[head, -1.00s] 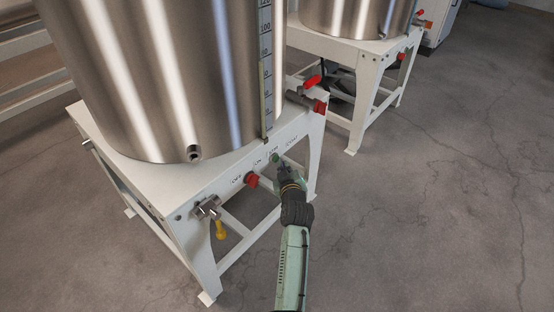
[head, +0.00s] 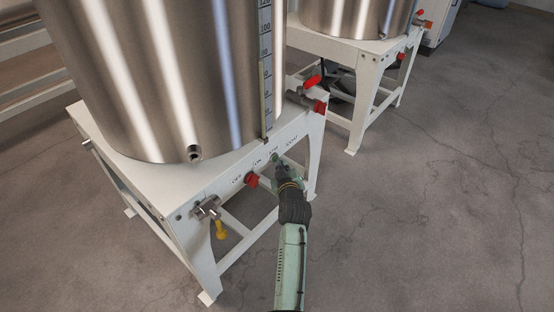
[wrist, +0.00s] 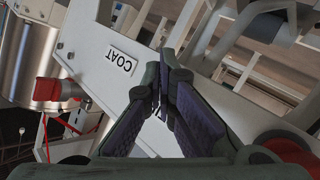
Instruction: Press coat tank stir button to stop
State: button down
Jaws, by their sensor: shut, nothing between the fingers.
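The near steel tank (head: 165,75) stands on a white frame (head: 215,185) with several small labels along its front rail. A small greenish button (head: 275,157) appears on that rail, right at my gripper's tip and partly covered. My gripper (head: 279,164) reaches up to the rail with its fingers together. In the wrist view my gripper (wrist: 160,85) is shut and empty, its tips in front of the white rail. A label reading COAT (wrist: 121,60) is just left of the tips. Contact cannot be told.
A red knob (head: 251,180) sits left of my gripper on the rail. A red-handled valve (head: 312,82) is at the frame's right corner, a yellow-handled valve (head: 220,229) at the left. A second tank (head: 350,15) stands behind. Bare floor lies to the right.

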jog(key=shift+a, duration=0.15)
dwell(0.4)
jog(key=shift+s+d, duration=0.5)
jog(key=shift+d, duration=0.25)
jog(key=shift+s+d+b, duration=0.5)
jog(key=shift+s+d, duration=0.25)
jog(key=shift+d, duration=0.25)
jog(key=shift+s+d+b, duration=0.5)
jog(key=shift+s+d, duration=0.2)
jog(key=shift+d, duration=0.3)
